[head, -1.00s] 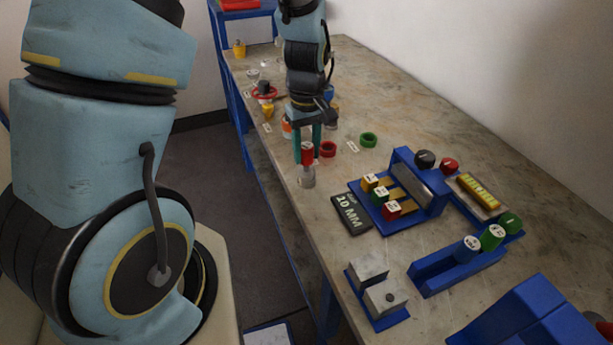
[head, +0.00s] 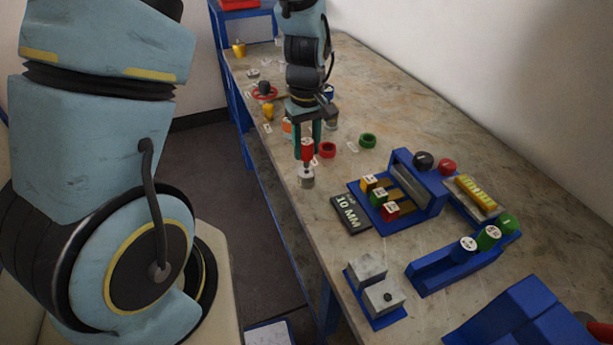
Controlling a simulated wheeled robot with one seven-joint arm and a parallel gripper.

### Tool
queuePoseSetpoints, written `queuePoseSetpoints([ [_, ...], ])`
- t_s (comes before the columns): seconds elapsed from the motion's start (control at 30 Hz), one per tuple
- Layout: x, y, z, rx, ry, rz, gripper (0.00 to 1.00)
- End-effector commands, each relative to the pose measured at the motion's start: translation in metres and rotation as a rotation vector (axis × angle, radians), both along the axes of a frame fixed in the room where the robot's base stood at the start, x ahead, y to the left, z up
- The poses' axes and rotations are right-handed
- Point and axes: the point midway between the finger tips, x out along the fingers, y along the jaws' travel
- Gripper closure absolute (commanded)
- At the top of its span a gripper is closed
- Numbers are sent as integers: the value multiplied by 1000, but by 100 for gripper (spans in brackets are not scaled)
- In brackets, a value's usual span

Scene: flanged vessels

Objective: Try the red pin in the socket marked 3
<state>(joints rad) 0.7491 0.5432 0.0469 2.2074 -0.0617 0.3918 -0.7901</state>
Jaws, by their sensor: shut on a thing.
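My gripper (head: 307,143) is shut on the red pin (head: 307,151), its teal fingers on either side of it. The pin is upright, with a pale label on its upper part. Directly below it, near the table's left edge, stands a short grey metal cylinder (head: 306,181) with a dark spot on its top. The pin's lower end is at or just above that top; I cannot tell whether it touches. No number 3 is readable on the cylinder at this size.
A red ring (head: 327,150) and a green ring (head: 368,141) lie right of the gripper. A black "10 MM" plate (head: 349,214) and a blue fixture (head: 428,204) with coloured labelled blocks stand nearer. Bare table (head: 450,130) lies toward the wall.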

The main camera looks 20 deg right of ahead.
Motion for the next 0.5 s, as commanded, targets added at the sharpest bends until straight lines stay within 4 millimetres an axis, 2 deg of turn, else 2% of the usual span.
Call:
queuePoseSetpoints([
  [0.17,0,0,6,0,0,0,100],
  [0.5,0,0,32,0,-1,-1,100],
])
